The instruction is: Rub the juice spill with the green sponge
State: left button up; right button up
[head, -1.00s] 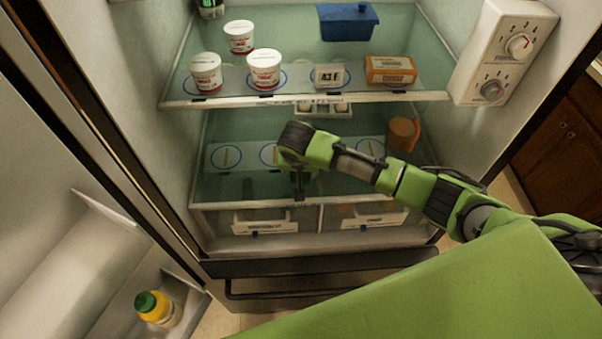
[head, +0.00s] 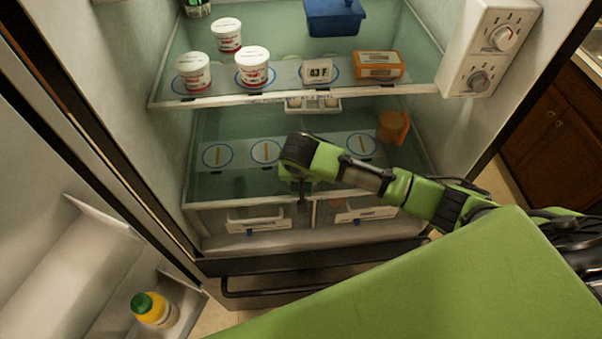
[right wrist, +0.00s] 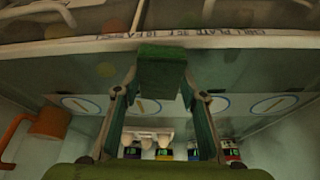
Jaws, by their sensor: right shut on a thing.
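The green sponge (right wrist: 162,72) is between the fingers of my right gripper (right wrist: 160,85) in the right wrist view, and the gripper is shut on it. In the head view my right arm reaches into the open fridge, and the right gripper (head: 303,192) points down near the front of the lower shelf (head: 225,185), above the drawers. The sponge cannot be made out in the head view. I cannot make out the juice spill in either view; the arm hides part of the lower shelf. My left gripper is not in view.
An orange mug (head: 393,127) stands at the right of the lower shelf. White tubs (head: 252,67), an orange box (head: 378,65) and a blue container (head: 333,16) are on the upper shelf. A yellow bottle (head: 155,311) is in the door. The lower shelf's left side is clear.

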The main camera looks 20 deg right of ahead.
jog(key=shift+s+a, duration=0.25)
jog(key=shift+s, duration=0.65)
jog(key=shift+s+a, duration=0.25)
jog(key=shift+s, duration=0.6)
jog(key=shift+s+d+f, duration=0.1)
jog(key=shift+s+d, duration=0.05)
jog(key=shift+d, duration=0.35)
jog(key=shift+s+d, duration=0.15)
jog(key=shift+d, duration=0.35)
jog(key=shift+w+d, duration=0.3)
jog(key=shift+w, duration=0.4)
jog(key=shift+w+d, duration=0.15)
jog(key=shift+w, duration=0.45)
jog(key=shift+w+d, duration=0.15)
jog(key=shift+w, duration=0.45)
jog(key=shift+w+d, duration=0.25)
jog(key=shift+w, duration=0.6)
jog(key=shift+w+d, duration=0.2)
jog(key=shift+w, duration=0.65)
jog(key=shift+w+r, duration=0.2)
jog(key=shift+r, duration=2.8)
